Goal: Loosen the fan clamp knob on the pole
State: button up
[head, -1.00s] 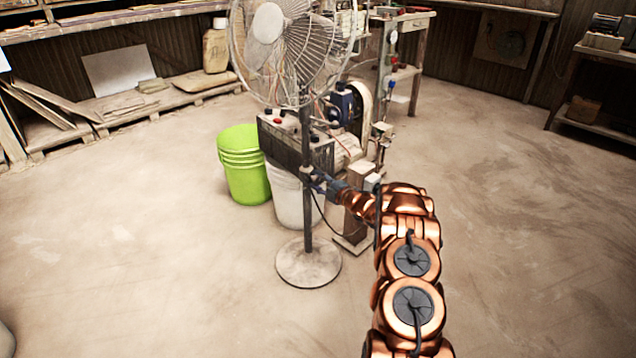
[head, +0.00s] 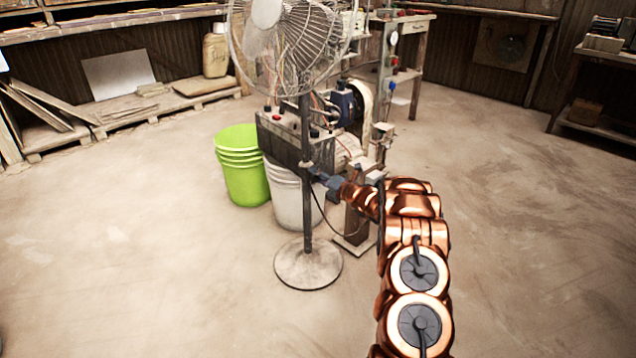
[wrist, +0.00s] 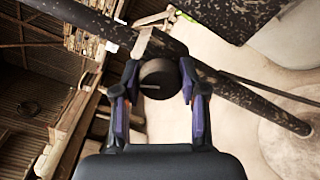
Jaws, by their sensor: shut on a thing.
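The standing fan (head: 290,40) has a dark pole (head: 306,222) rising from a round base (head: 308,266). The pole also crosses the wrist view diagonally (wrist: 232,89). The clamp knob (wrist: 158,78) is a dark round cap with a pale line across its face, in front of the pole in the wrist view. My gripper (wrist: 158,84) has one finger on each side of the knob and is shut on it. In the head view my gripper (head: 322,178) reaches the pole from the right at mid height. The knob is too small and covered to make out there.
A lime green bucket (head: 241,168) and a white bucket (head: 290,195) stand behind the pole. The press machine (head: 290,140) is close behind the fan, with a thin dark cable near my gripper. The floor in front and to the right is clear.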

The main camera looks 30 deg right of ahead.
jog(key=shift+f+n+b, duration=0.1)
jog(key=shift+n+b, duration=0.55)
jog(key=shift+n, duration=0.15)
jog(key=o, duration=1.2)
jog(key=shift+c, duration=0.2)
jog(key=v, duration=1.2)
jog(key=shift+r, duration=0.25)
